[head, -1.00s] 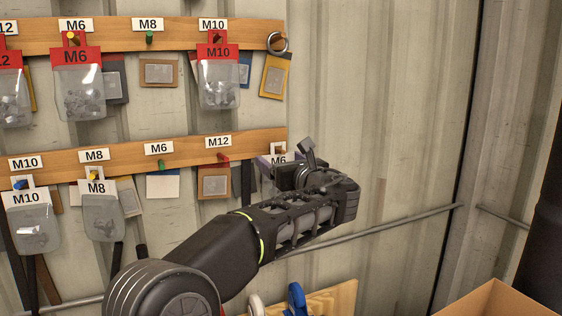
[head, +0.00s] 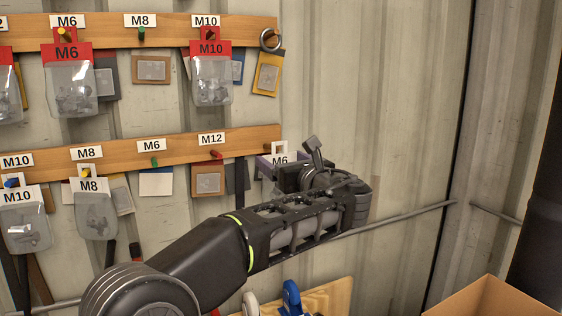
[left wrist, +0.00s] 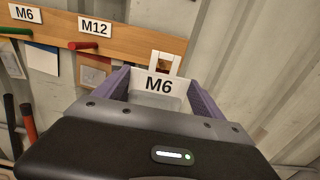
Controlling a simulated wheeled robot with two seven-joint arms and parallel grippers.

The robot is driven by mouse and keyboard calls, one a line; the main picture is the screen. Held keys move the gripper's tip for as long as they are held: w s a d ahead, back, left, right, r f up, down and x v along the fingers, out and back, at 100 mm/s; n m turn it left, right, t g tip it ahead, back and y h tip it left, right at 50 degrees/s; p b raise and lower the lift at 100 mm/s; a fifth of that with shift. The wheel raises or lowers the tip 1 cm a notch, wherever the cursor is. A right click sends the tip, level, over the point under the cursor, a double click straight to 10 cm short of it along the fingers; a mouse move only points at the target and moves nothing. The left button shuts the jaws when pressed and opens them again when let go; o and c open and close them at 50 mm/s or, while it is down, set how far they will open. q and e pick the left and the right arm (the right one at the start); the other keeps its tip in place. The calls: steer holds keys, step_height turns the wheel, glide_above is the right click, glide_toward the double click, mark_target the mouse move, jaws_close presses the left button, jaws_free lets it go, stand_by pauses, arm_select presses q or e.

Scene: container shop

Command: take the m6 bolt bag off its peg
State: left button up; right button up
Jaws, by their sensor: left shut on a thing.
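The M6 bolt bag (head: 280,160) has a white header marked M6 and hangs at the right end of the lower wooden rail (head: 130,155). My left gripper (head: 272,168) is shut on the bag, with its purple fingers on either side. In the left wrist view the M6 header (left wrist: 158,84) stands upright between the fingers, and the clear pouch is mostly hidden behind the gripper body. Its hanger loop (left wrist: 165,62) is in front of the rail end; I cannot tell whether the peg is still through it. My right gripper is not in view.
A red-topped M6 bag (head: 68,75) and a red M10 bag (head: 211,75) hang on the upper rail. White M10 (head: 25,215) and M8 bags (head: 93,205) hang at lower left. A cardboard box (head: 485,298) stands at lower right. The wall right of the rails is bare.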

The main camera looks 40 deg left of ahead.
arm_select(q)
steer(key=shift+d, duration=0.1)
steer(key=shift+b+v, duration=0.3)
steer(key=shift+v, duration=2.15)
